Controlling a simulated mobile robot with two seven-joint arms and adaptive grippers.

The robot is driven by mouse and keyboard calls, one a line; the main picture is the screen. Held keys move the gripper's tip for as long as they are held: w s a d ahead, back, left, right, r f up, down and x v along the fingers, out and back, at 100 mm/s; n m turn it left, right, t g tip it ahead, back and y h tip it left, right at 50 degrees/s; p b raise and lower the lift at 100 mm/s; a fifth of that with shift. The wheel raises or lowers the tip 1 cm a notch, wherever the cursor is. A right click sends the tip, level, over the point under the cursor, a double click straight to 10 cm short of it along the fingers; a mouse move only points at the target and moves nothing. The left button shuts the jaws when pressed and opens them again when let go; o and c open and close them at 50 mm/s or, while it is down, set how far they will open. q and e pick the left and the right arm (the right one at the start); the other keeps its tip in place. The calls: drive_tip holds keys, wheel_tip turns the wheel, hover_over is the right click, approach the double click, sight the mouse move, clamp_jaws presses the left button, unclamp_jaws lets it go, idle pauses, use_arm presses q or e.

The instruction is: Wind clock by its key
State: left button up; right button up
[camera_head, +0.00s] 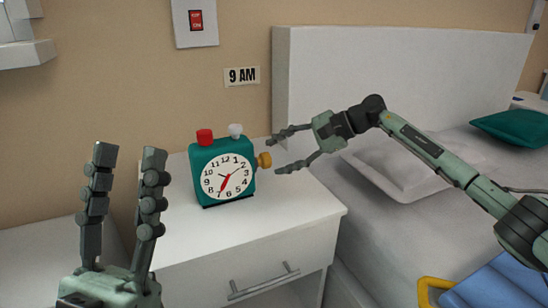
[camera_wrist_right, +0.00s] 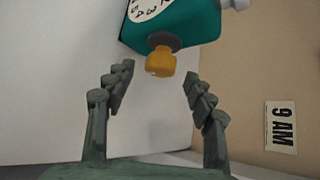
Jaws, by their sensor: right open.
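A teal clock (camera_head: 223,172) with a white face stands upright on the white nightstand (camera_head: 300,215). It has a red button (camera_head: 204,137) and a white button (camera_head: 235,130) on top. Its yellow key (camera_head: 264,160) sticks out of its right side. My right gripper (camera_head: 275,153) is open, its fingertips just right of the key, one above and one below. In the right wrist view the key (camera_wrist_right: 160,62) lies ahead between the open fingers (camera_wrist_right: 158,82), with no contact visible. My left gripper (camera_head: 130,150) is open and empty, upright in front and left of the clock.
A "9 AM" sign (camera_head: 242,76) and a red switch panel (camera_head: 195,22) are on the wall. A bed with a white headboard (camera_head: 390,80) and pillow (camera_head: 400,165) is at the right. The nightstand has a drawer handle (camera_head: 264,283). Its top is free in front of the clock.

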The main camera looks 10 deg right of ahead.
drive_tip(key=v, duration=0.9)
drive_tip(key=shift+d+r, duration=0.2)
drive_tip(key=shift+d, duration=0.05)
drive_tip(key=shift+s, duration=0.1)
